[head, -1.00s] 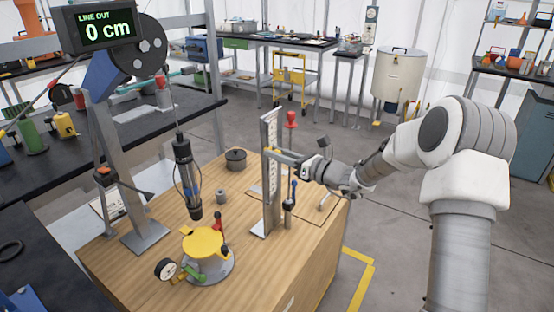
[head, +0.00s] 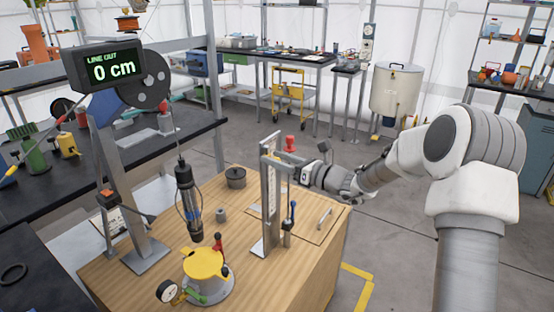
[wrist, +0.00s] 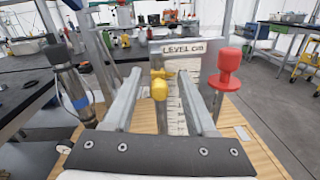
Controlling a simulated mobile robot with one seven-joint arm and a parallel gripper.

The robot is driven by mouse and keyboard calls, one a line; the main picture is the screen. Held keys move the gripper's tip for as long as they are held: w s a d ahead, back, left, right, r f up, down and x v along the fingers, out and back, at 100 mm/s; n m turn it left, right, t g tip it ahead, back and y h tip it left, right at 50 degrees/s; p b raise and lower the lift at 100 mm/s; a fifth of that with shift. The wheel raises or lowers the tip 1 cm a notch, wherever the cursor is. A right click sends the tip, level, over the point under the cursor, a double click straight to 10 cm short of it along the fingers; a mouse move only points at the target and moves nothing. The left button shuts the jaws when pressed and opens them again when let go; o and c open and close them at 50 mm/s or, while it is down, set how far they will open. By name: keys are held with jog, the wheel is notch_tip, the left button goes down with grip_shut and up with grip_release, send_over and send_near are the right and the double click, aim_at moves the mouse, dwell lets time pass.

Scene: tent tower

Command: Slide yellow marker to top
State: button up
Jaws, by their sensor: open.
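The yellow marker (wrist: 159,88) shows in the wrist view in front of the upright scale, just below the scale's "LEVEL cm" label. My gripper (wrist: 161,77) is open, with one finger on each side of the marker. I cannot tell whether either finger touches it. In the head view my gripper (head: 284,162) is at the upper part of the scale post (head: 269,205), on its right side. The marker cannot be made out clearly there.
A red knob (wrist: 228,68) stands right of the fingers, close by. A hanging dark cylinder (head: 188,195) is left of the scale. A yellow-topped stand (head: 203,263) and grey pot (head: 236,177) share the wooden table (head: 130,290).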

jog(key=p+v, duration=0.1)
jog(key=v, duration=1.6)
jog(key=shift+s+d, duration=0.15)
jog(key=shift+d, duration=0.05)
jog(key=shift+a, duration=0.1)
jog(key=s+a+r+n+g+h+p, duration=0.25)
jog(key=s+a+n+g, duration=0.2)
jog(key=s+n, duration=0.3)
jog(key=s+a+r+n+g+h+p, duration=0.1)
jog(key=s+a+r+n+g+h, duration=0.3)
jog(key=s+n, duration=0.4)
jog(key=s+d+r+n+t+h+p, duration=0.1)
jog(key=s+d+r+n+h, duration=0.2)
jog(key=s+n, duration=0.3)
jog(key=s+d+r+n+t+h+p, duration=0.2)
jog(key=s+d+n+h, duration=0.3)
jog(key=s, duration=0.3)
jog(key=shift+s+r+n+p, duration=0.15)
jog(key=shift+r+n+p, duration=0.2)
jog(key=shift+r, duration=0.35)
